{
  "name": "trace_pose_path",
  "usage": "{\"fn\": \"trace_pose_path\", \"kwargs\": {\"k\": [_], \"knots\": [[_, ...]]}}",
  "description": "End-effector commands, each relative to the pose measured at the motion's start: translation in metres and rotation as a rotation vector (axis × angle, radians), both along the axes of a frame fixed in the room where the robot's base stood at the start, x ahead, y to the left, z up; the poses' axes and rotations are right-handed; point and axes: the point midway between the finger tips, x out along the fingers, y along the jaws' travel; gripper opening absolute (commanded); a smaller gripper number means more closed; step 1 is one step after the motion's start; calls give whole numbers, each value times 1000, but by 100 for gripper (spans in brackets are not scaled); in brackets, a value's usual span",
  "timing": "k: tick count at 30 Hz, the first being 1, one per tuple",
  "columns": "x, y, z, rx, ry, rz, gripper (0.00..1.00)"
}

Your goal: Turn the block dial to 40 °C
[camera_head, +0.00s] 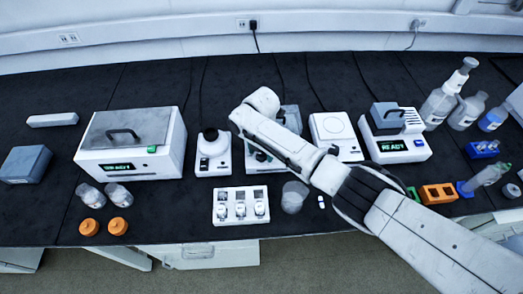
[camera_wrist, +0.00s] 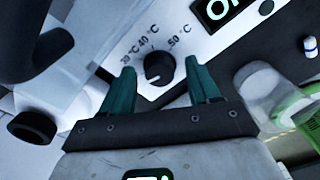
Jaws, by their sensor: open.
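The block dial (camera_wrist: 158,68) is a round black knob on a white panel in the wrist view. Labels for 30, 40 and 50 °C run around its upper side. A small pale mark shows on its lower part, but I cannot tell the exact setting. My gripper (camera_wrist: 160,67) is open, with one teal finger on each side of the dial; I see gaps and cannot tell any contact. In the head view the heating block (camera_head: 256,162) is largely hidden behind my arm, and the dial and fingertips are not visible there.
A lit display (camera_wrist: 225,9) sits beside the dial. Around the block stand a white device with a black top (camera_head: 212,152), a white plate device (camera_head: 335,132), a tray of vials (camera_head: 240,220) and a clear vessel (camera_head: 294,197).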

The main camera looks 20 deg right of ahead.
Motion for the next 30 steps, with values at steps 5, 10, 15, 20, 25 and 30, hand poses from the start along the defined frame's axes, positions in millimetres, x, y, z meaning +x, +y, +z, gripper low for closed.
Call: {"fn": "trace_pose_path", "kwargs": {"k": [5, 10, 15, 20, 25, 30], "knots": [[0, 0, -1, 0, -1, 0, 61], [0, 0, -1, 0, -1, 0, 54], [0, 0, -1, 1, -1, 0, 38], [0, 0, -1, 1, -1, 0, 23], [0, 0, -1, 0, 0, 0, 6], [0, 0, -1, 0, 0, -6, 5]]}}
